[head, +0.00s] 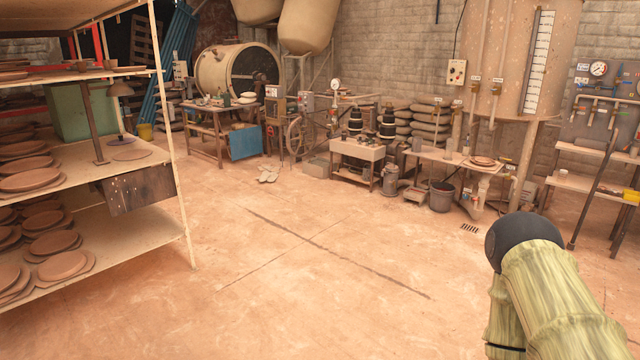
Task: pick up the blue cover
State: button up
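A flat blue panel (244,144), the only thing here that looks like the blue cover, is upright at the right end of a wooden workbench (203,106) at the back left. Whether it hangs from the bench or leans on it, I cannot tell. It is far across the floor from me. Part of my arm (550,285), with a yellow-green streaked sleeve and a dark rounded end, shows at the lower right. My gripper is not in view.
A shelf rack (185,205) with clay plates stands close on the left. The open floor (320,260) is clear in the middle. A sink table (358,150), a grey bucket (441,197) and a tall tank (525,60) stand along the back and right.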

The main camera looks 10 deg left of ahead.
aim_at(121, 141)
jog(key=z, duration=0.2)
jog(key=i, duration=3.7)
jog(key=u, duration=0.3)
jog(key=i, duration=1.8)
jog(key=u, duration=1.6)
jog(key=i, duration=1.2)
jog(key=u, duration=0.85)
